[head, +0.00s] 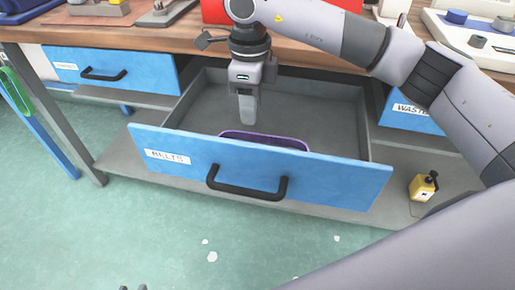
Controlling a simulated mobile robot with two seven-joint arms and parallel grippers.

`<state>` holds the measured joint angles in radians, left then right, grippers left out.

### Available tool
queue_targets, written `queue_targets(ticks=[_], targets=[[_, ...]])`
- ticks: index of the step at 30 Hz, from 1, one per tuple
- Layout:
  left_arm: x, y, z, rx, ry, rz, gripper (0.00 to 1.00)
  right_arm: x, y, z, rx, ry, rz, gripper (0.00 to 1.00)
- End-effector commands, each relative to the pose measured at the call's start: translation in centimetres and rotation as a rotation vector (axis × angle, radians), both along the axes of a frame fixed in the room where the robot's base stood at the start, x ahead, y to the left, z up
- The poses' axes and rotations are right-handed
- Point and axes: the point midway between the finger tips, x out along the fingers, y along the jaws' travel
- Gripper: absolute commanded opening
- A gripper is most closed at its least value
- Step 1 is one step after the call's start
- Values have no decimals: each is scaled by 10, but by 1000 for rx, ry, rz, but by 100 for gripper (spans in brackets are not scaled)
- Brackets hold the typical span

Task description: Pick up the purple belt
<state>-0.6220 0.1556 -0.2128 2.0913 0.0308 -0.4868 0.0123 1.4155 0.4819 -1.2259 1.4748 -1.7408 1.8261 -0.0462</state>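The purple belt (264,139) lies in the open drawer labelled BELTS (262,174). Only its upper curved edge shows; the blue drawer front hides the rest. My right gripper (247,122) points down into the drawer, above and slightly left of the belt's middle, and looks apart from it. Its fingers overlap from this side, so its opening cannot be judged. Small dark tips (135,288) at the bottom edge may belong to my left gripper; almost all of it is out of frame.
The wooden bench top (180,35) runs above the drawer and carries tools and a red box (214,12). A black handle (247,188) sticks out from the drawer front. A yellow bottle (423,187) stands on the lower shelf at right. The green floor in front is mostly clear.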

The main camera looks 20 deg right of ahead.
Motion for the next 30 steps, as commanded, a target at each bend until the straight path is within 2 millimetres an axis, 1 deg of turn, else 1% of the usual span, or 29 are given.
queue_targets(ticks=[1, 8, 12, 15, 18, 23, 24, 26, 27, 30], targets=[[0, 0, 0, 0, -2, -1, 34, 0, 0, -7, 0, 2, 0, 35], [1, -1, 1, 1, -10, -4, 34, 0, -1, -28, 0, 4, 0, 35], [1, -3, -3, 3, -8, -9, 34, 1, -2, -50, 0, 5, 0, 35], [1, -5, -2, 3, -12, -13, 34, 1, -2, -63, 1, 3, 1, 35], [3, -6, 4, -1, -22, -17, 34, 1, -2, -67, 1, 1, 1, 35], [6, -7, 7, -3, -33, -17, 34, 1, -1, -67, 1, 1, 1, 35], [6, -7, 8, -4, -34, -16, 34, 1, -1, -66, 1, 1, 1, 22], [6, -8, 8, -4, -34, -17, 34, 1, -1, -66, 1, 1, 1, 3], [6, -8, 7, -5, -33, -17, 34, 1, -1, -66, 1, 1, 1, 0], [6, -8, 7, -7, -32, -16, 34, 1, -1, -66, 1, 1, 1, 0]])
